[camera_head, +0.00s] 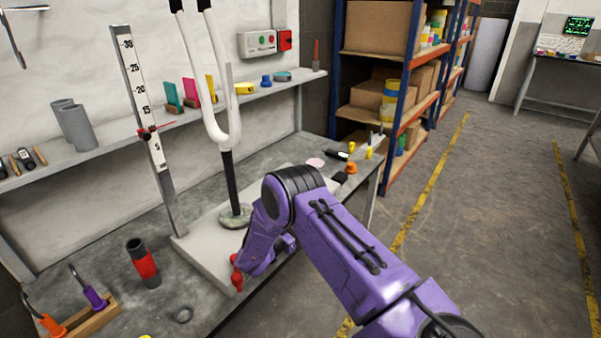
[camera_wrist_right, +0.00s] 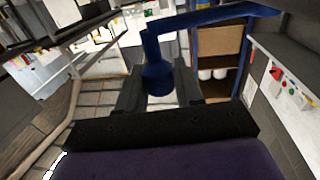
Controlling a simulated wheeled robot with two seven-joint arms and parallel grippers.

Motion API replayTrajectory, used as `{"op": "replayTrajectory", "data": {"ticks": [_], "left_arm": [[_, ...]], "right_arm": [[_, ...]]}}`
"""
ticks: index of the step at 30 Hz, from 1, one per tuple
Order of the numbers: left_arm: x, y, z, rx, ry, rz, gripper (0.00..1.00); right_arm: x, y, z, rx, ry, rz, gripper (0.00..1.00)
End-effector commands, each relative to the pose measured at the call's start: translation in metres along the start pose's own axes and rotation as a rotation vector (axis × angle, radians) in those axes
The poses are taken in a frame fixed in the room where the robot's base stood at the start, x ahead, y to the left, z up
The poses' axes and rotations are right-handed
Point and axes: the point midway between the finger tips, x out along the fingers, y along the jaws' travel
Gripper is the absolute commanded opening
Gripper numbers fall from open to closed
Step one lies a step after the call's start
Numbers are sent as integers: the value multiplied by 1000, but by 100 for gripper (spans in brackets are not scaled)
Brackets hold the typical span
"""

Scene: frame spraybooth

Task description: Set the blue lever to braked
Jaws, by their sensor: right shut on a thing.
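The blue lever (camera_wrist_right: 212,19) shows in the right wrist view as a bent bar. Its long part runs to the upper right, and its thick round end comes down between my fingers. My right gripper (camera_wrist_right: 160,88) is shut on that end, with a dark finger on either side. In the head view my purple right arm reaches over the front edge of the workbench. There the arm hides the fingers, and I cannot make out the blue lever. My left gripper is in neither view.
The grey workbench (camera_head: 215,299) holds a pale base plate (camera_head: 205,250), a dark cylinder with a red band (camera_head: 146,264) and a small hook rack (camera_head: 92,318). A loaded shelf unit (camera_head: 411,75) stands behind. The floor at right (camera_head: 490,200) is clear.

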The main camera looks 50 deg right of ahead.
Motion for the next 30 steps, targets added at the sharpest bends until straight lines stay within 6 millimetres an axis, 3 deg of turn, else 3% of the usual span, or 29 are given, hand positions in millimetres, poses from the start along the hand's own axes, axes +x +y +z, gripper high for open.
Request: {"op": "replayTrajectory", "data": {"ticks": [2,3,5,13,16,20,27,30], "left_arm": [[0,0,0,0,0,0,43],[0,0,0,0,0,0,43],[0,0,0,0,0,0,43],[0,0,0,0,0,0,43],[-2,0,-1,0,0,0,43],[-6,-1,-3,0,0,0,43],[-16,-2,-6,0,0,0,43],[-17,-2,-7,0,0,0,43]], "right_arm": [[1,0,0,1,2,1,0],[1,0,0,1,2,1,38],[0,0,0,1,2,1,55],[0,-1,-1,1,1,-2,55],[0,-2,-10,4,1,-2,55],[-1,0,-39,5,1,-1,55],[-34,35,-93,3,2,-3,55],[-52,55,-104,-2,3,-3,55]]}}
